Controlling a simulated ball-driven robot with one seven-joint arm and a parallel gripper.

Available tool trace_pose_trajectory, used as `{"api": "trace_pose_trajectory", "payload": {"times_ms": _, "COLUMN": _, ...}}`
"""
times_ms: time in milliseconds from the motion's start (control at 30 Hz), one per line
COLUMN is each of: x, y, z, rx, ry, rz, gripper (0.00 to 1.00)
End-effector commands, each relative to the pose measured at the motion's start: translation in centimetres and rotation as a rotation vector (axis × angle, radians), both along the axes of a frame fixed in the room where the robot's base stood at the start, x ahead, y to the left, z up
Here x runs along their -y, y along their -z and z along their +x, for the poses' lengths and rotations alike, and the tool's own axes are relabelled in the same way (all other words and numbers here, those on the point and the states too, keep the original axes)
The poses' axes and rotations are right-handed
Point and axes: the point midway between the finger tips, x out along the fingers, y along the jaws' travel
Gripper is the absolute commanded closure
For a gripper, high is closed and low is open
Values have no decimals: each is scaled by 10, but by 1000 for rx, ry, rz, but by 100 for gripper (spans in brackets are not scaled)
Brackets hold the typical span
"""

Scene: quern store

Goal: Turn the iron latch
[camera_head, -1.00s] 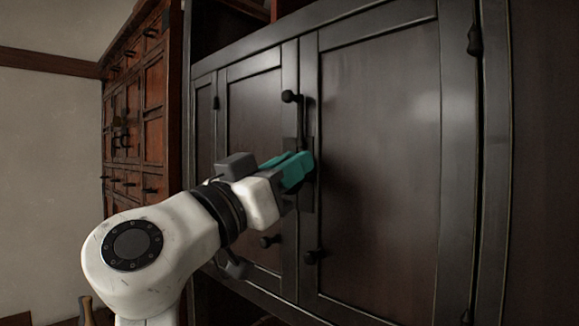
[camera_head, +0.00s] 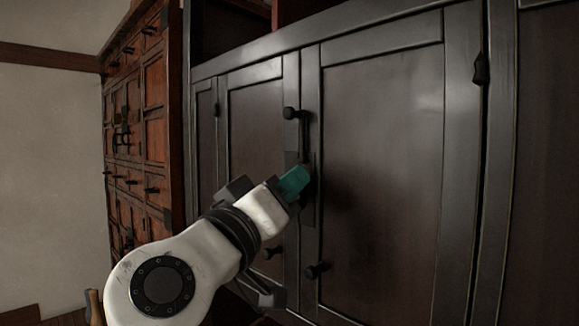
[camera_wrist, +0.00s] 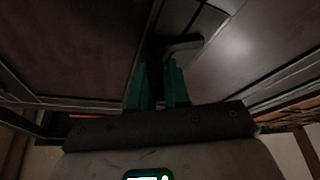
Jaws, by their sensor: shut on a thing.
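The iron latch (camera_head: 302,135) is a dark lever with a round knob at its top end, standing roughly upright where two dark cabinet doors meet. My gripper (camera_head: 294,181) has teal fingers and reaches the dark plate below the lever, where the fingers hide the lever's lower part. In the wrist view my gripper (camera_wrist: 158,84) has its two fingers on either side of a dark part of the latch (camera_wrist: 184,46), whose bent end sticks out to the upper right. The fingers are shut on it. The exact contact is too dark to see.
The right cabinet door (camera_head: 385,170) and left cabinet door (camera_head: 255,125) look closed. A reddish wooden chest (camera_head: 153,130) with many drawers stands at the left. Open shelving lies above the doors.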

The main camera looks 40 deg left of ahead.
Motion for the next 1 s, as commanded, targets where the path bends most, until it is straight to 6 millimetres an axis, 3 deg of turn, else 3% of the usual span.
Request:
{"api": "trace_pose_trajectory", "payload": {"times_ms": 467, "x": -5, "y": -4, "z": 0, "rx": -38, "ry": -4, "rz": -454, "gripper": 100}}
{"api": "trace_pose_trajectory", "payload": {"times_ms": 1000, "x": -7, "y": 6, "z": 0, "rx": -70, "ry": -3, "rz": -901, "gripper": 100}}
